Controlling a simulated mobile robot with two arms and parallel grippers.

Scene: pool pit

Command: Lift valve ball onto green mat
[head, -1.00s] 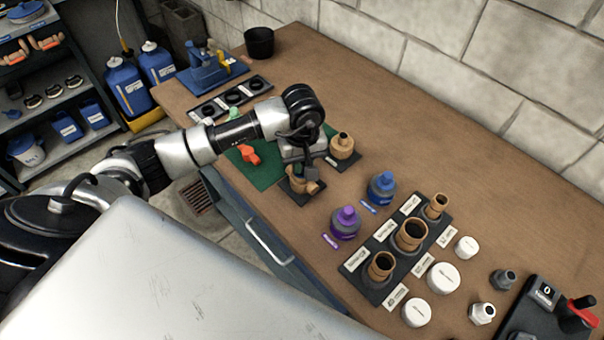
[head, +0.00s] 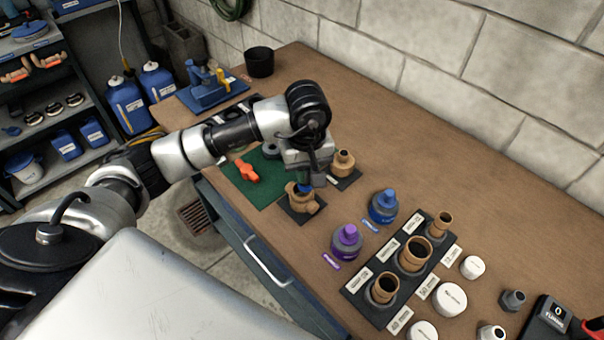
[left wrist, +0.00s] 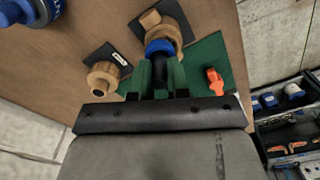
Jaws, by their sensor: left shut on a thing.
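My left gripper (head: 308,176) points down over a tan valve body (head: 301,203) on a small black pad beside the green mat (head: 240,188). It is shut on a small blue rounded thing (head: 304,188), apparently the valve ball, at the body's open top; I cannot tell whether it is fully clear. In the left wrist view the blue thing (left wrist: 160,47) shows just beyond the fingers (left wrist: 156,78), with the tan body (left wrist: 166,24) behind it. The mat (left wrist: 207,54) lies right of the fingers there and holds an orange handle (left wrist: 215,82). My right gripper is not in view.
Another tan fitting (head: 343,162) on a black pad stands close right of the gripper. Purple (head: 346,242) and blue (head: 383,206) bottles, a black rack (head: 360,287) of tan fittings and white caps (head: 450,298) stand nearer.

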